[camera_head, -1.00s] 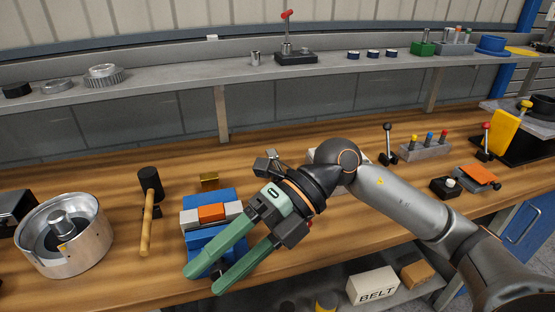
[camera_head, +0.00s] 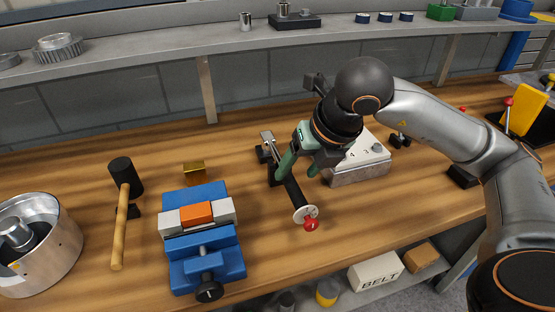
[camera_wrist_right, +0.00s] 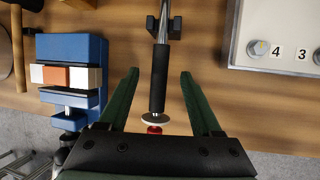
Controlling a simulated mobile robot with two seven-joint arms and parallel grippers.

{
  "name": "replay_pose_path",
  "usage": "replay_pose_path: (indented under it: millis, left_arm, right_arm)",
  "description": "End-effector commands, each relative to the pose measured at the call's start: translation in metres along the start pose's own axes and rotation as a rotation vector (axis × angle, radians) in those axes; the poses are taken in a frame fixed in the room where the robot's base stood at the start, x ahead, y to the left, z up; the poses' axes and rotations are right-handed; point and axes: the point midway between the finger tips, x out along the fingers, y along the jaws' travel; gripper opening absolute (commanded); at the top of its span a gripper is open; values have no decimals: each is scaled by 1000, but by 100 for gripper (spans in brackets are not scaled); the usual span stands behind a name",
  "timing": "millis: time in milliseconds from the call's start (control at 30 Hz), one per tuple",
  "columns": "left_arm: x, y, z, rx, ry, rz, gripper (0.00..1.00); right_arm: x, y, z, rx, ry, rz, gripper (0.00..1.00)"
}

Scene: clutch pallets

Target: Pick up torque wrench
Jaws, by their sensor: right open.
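The torque wrench (camera_head: 294,191) has a black handle, a pale disc and a red end knob, which points toward the bench's front edge. Its metal shaft end rests on a small dark stand at the back. My right gripper (camera_head: 298,168) is open above the wrench, with its green fingers pointing down on either side of the handle. The right wrist view shows the handle (camera_wrist_right: 160,78) between the spread fingers (camera_wrist_right: 160,74), with a gap on both sides. My left gripper is out of view.
A blue vise (camera_head: 205,246) stands left of the wrench, with a mallet (camera_head: 122,215) and metal drum (camera_head: 38,250) farther left. A numbered grey box (camera_head: 358,170) sits close on the right. Bare wood lies between vise and wrench.

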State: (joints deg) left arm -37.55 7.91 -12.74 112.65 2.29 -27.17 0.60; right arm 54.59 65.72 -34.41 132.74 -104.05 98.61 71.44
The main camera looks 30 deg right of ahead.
Motion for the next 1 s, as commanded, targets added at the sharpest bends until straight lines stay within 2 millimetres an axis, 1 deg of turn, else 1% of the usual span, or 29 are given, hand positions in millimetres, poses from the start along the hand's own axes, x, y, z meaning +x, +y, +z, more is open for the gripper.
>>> replay_pose_path:
  millis: [167,300,433,533,733,767,1000]
  left_arm:
    - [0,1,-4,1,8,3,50]
    - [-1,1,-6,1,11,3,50]
    - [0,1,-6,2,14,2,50]
    - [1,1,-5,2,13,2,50]
    - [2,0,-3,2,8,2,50]
    - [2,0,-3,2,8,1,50]
    - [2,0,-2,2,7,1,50]
  right_arm:
    - [14,0,0,1,3,0,66]
    - [35,-1,2,1,5,-1,66]
    - [52,0,2,0,3,0,66]
    - [57,0,2,-1,1,1,66]
    - [58,0,3,-1,0,1,66]
    - [58,0,3,-1,0,1,64]
    - [57,0,3,-1,0,1,36]
